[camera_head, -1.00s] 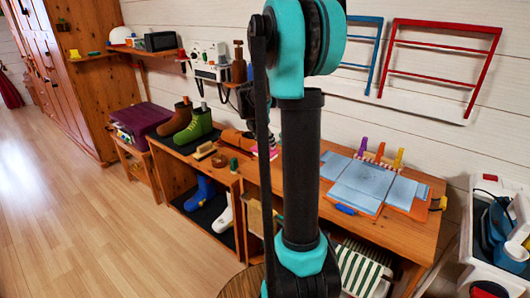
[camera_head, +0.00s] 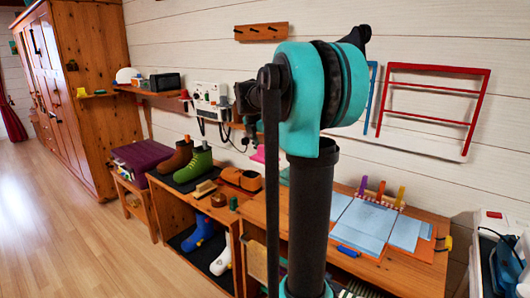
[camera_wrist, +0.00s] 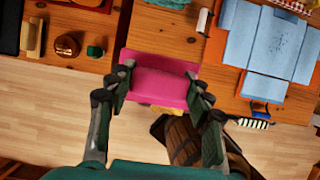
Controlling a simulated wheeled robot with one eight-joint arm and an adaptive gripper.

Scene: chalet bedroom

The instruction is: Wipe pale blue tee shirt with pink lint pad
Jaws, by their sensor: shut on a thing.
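The pink lint pad (camera_wrist: 160,86) is between the two dark fingers of my gripper (camera_wrist: 160,92) in the wrist view, which are shut on its sides. In the head view the pink lint pad (camera_head: 258,154) shows small against the white wall, above the bench, partly hidden by my arm. The pale blue tee shirt (camera_head: 365,224) lies spread flat on an orange board at the right of the bench. In the wrist view the tee shirt (camera_wrist: 262,42) is at the upper right, apart from the pad. My arm hides part of its left side in the head view.
A blue-handled brush (camera_wrist: 260,112) lies by the bench's front edge. A rack of coloured pegs (camera_head: 378,194) stands behind the tee shirt.

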